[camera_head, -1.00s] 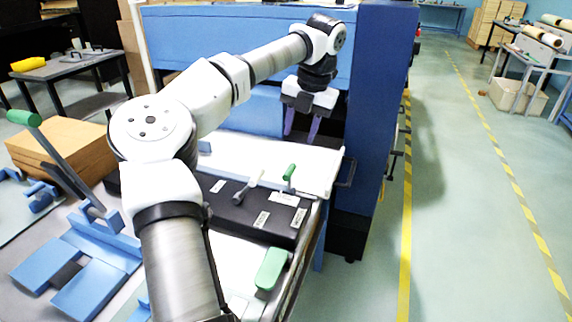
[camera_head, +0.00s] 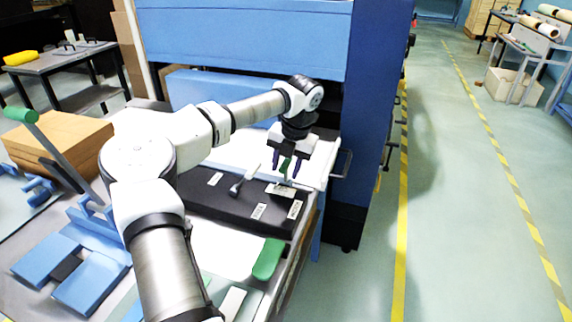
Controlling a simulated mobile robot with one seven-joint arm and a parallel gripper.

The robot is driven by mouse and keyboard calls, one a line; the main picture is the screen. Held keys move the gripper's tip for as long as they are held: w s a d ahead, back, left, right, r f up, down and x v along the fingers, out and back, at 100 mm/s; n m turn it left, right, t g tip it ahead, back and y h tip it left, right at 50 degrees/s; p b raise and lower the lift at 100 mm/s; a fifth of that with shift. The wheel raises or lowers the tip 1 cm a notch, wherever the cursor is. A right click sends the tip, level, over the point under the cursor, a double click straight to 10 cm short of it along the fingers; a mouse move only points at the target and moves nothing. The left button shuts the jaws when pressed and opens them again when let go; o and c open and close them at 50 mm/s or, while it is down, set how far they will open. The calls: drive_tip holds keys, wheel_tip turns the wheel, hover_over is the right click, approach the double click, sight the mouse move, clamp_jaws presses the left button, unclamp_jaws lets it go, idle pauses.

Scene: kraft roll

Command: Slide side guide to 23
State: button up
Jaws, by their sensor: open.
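My gripper (camera_head: 286,163) is open and empty-looking, pointing down over the back edge of the black panel (camera_head: 215,204) on the blue machine's front table. A small upright green-topped handle (camera_head: 285,167) on this panel appears between or just behind its two purple fingers; I cannot tell whether they touch it. Left of it a grey lever with a pale knob (camera_head: 247,179) leans on the panel. No part is clearly recognisable as the side guide, and the 23 mark is not legible.
A green grip (camera_head: 268,258) sits at the table's front right edge. A long green-knobbed lever (camera_head: 50,145) and blue blocks (camera_head: 92,283) are at left. The machine's blue column (camera_head: 372,120) stands right of my gripper. The floor aisle at right is clear.

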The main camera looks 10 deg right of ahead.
clamp_jaws()
drive_tip(key=shift+w+a, duration=0.45)
drive_tip(key=shift+a, duration=0.25)
unclamp_jaws()
drive_tip(key=shift+r, duration=0.15)
wheel_tip(320, 180, up, 13)
drive_tip(key=s+d+b, duration=0.1)
drive_tip(key=d, duration=0.1)
drive_tip(key=shift+s+d+r, duration=0.15)
drive_tip(key=shift+s, duration=0.1)
